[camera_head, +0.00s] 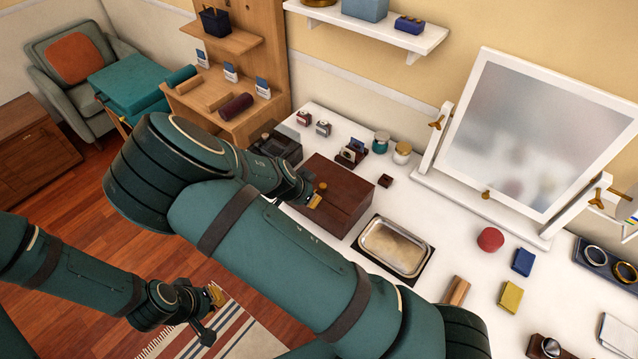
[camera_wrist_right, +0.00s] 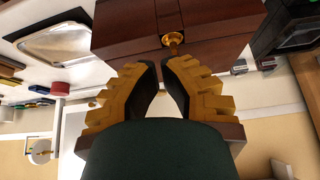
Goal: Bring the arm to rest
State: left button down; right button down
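My right arm (camera_head: 290,250) reaches across the middle of the head view. Its gripper (camera_head: 318,194) is over the near side of a dark wooden box (camera_head: 338,208) on the white table. In the right wrist view the gripper (camera_wrist_right: 156,76) has its yellow fingers apart, with nothing between them. The box's brass knob (camera_wrist_right: 172,39) is just beyond the fingertips, apart from them. My left arm (camera_head: 75,278) hangs low at the left, its gripper (camera_head: 210,303) above the floor and a striped rug (camera_head: 222,335).
A tilting mirror (camera_head: 535,130) is at the back. A wooden shelf unit (camera_head: 262,60) and a grey armchair (camera_head: 50,75) are beyond. The wood floor at left is mostly free.

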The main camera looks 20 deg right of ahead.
jog(key=shift+s+a+f, duration=0.15)
jog(key=shift+s+a, duration=0.1)
jog(key=shift+a, duration=0.2)
jog(key=shift+s+a+f, duration=0.15)
jog(key=shift+s+a, duration=0.05)
jog(key=shift+a, duration=0.25)
jog(key=s+f+n+g+y+b, duration=0.3)
jog(key=s+f+n+y+b, duration=0.15)
jog(key=s+f, duration=0.75)
jog(key=s+a+n+t+y+b, duration=0.2)
jog(key=s+a+n+y, duration=0.1)
jog(key=a+n+y, duration=0.2)
jog(key=a+n, duration=0.2)
jog(key=a, duration=0.1)
jog(key=shift+a+r, duration=0.15)
jog(key=shift+a, duration=0.1)
jog(key=shift+w+a, duration=0.1)
jog(key=shift+w, duration=0.1)
